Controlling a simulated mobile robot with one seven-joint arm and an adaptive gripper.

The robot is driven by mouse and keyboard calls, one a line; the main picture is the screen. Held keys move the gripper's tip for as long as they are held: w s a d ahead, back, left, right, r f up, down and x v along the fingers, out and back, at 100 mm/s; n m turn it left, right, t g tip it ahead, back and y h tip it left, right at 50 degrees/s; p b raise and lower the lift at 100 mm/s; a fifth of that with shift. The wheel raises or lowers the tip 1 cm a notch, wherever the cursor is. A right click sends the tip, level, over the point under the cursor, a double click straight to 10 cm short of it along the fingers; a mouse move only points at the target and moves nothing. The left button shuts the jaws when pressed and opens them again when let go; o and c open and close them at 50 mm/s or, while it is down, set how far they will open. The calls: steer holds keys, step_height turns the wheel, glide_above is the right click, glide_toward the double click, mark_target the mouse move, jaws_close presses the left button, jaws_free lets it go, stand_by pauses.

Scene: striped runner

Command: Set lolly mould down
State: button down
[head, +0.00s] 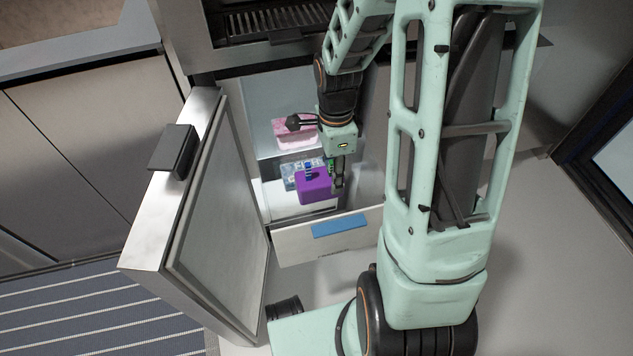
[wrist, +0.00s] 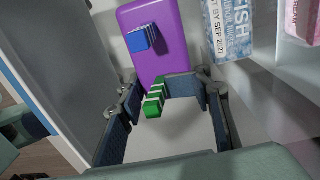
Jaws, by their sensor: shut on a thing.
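The lolly mould (wrist: 165,52) is a purple block with striped blue and green handles standing up from it. In the head view the lolly mould (head: 315,188) is inside the open freezer, above the drawer at its front. My gripper (head: 338,182) reaches in from above and is at the mould's right end. In the wrist view my gripper (wrist: 160,95) is shut on the mould at its green-handle end, and the blue handle stands clear. The mould's underside is hidden, so I cannot tell whether it touches the surface below.
A pale blue printed packet (wrist: 229,28) lies close beside the mould. A pink box (head: 294,133) sits farther back. The open freezer door (head: 215,225) stands to the left. A white drawer front with a blue label (head: 340,225) bounds the near side.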

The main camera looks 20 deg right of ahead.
step_height(320, 180, down, 9)
steer(key=b, duration=0.2)
steer(key=shift+r+b, duration=0.15)
steer(key=shift+b, duration=0.2)
steer(key=shift+r, duration=0.1)
steer(key=c, duration=1.2)
jaws_free()
steer(key=r+p, duration=0.1)
steer(key=r, duration=0.3)
steer(key=r+p, duration=0.1)
steer(key=r, duration=0.3)
steer(key=r+p, duration=0.2)
steer(key=r, duration=0.2)
steer(key=shift+w, duration=0.3)
